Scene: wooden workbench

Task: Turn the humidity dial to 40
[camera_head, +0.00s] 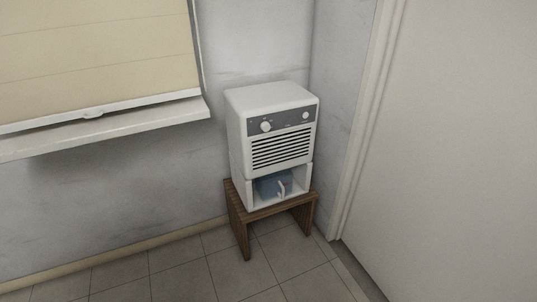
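A white dehumidifier (270,97) stands upright on a small wooden stool in the corner of the room. Its dark grey control panel (284,120) carries a larger white knob (265,127) on the left and a smaller white knob (305,115) on the right. The panel markings are too small to read, so I cannot tell which knob is for humidity or where either is set. Below the dark vent slats, an open bay holds a bluish water tank (268,187) with a white handle. My gripper is not in view.
The wooden stool (238,212) stands on grey floor tiles (185,270), which are clear in front. A window sill (110,128) juts out from the wall on the left, below a beige blind. A white door (450,150) and its frame are close on the right.

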